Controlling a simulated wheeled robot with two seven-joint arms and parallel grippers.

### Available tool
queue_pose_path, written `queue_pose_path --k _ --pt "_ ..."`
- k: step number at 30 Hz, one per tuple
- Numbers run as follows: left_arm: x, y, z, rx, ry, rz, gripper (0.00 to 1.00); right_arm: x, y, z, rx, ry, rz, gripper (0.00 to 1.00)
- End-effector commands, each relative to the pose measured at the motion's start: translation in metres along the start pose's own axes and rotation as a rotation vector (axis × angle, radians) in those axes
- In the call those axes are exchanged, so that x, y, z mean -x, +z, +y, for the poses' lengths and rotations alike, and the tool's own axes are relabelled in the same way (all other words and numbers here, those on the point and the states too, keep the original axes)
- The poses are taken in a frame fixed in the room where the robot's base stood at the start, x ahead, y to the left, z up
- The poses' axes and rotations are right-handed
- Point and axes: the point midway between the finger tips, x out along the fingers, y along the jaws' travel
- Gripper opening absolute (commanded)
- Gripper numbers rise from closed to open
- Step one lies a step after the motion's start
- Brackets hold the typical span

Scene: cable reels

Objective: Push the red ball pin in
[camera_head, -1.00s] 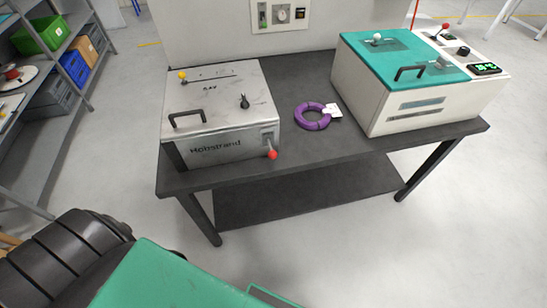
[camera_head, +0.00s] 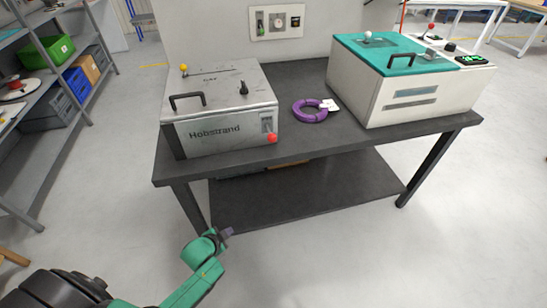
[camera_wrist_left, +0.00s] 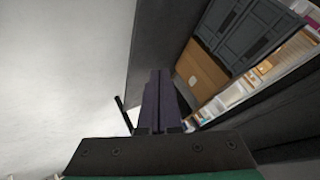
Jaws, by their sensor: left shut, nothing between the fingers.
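The red ball pin (camera_head: 272,138) sits at the lower right of the front face of a worn grey-white machine marked "Hobstrand" (camera_head: 215,131). Its red ball stands at the foot of a small slotted plate on that face. My left gripper (camera_head: 228,232) is below and in front of the table, lower than the red ball and to its left, apart from it. In the left wrist view its dark fingers (camera_wrist_left: 159,102) are together and empty. The red ball does not show in the left wrist view. My right gripper is out of view.
The machine stands on a dark table (camera_head: 300,138) with a lower shelf (camera_head: 310,190). A purple cable coil (camera_head: 309,113) lies beside it, and a teal-topped machine (camera_head: 400,85) stands to the right. Storage shelves (camera_head: 80,100) are at the left. The floor in front is clear.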

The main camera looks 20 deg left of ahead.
Motion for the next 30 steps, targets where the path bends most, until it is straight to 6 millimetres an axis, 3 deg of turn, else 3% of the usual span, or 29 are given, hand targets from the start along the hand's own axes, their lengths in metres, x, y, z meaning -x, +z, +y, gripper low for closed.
queue_pose_path --k 1,5,8,9,12,15,18,30 --pt "-0.011 -0.020 -0.014 -0.059 -0.042 0.063 0.00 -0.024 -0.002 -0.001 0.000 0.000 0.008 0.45" --pt "-0.003 -0.100 -0.061 -0.259 -0.181 0.254 0.00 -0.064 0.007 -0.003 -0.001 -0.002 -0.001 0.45" --pt "0.034 -0.179 -0.087 -0.464 -0.336 0.441 0.00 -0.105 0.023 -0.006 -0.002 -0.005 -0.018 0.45" --pt "0.057 -0.208 -0.091 -0.547 -0.402 0.513 0.00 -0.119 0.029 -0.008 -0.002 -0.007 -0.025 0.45" --pt "0.113 -0.260 -0.091 -0.700 -0.534 0.647 0.00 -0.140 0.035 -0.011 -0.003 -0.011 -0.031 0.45" --pt "0.147 -0.284 -0.090 -0.769 -0.599 0.708 0.00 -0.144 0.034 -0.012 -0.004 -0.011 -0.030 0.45" --pt "0.154 -0.294 -0.093 -0.781 -0.613 0.720 0.00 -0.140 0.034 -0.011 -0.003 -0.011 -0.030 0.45" --pt "0.107 -0.354 -0.112 -0.773 -0.609 0.719 0.00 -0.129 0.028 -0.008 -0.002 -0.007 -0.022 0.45"
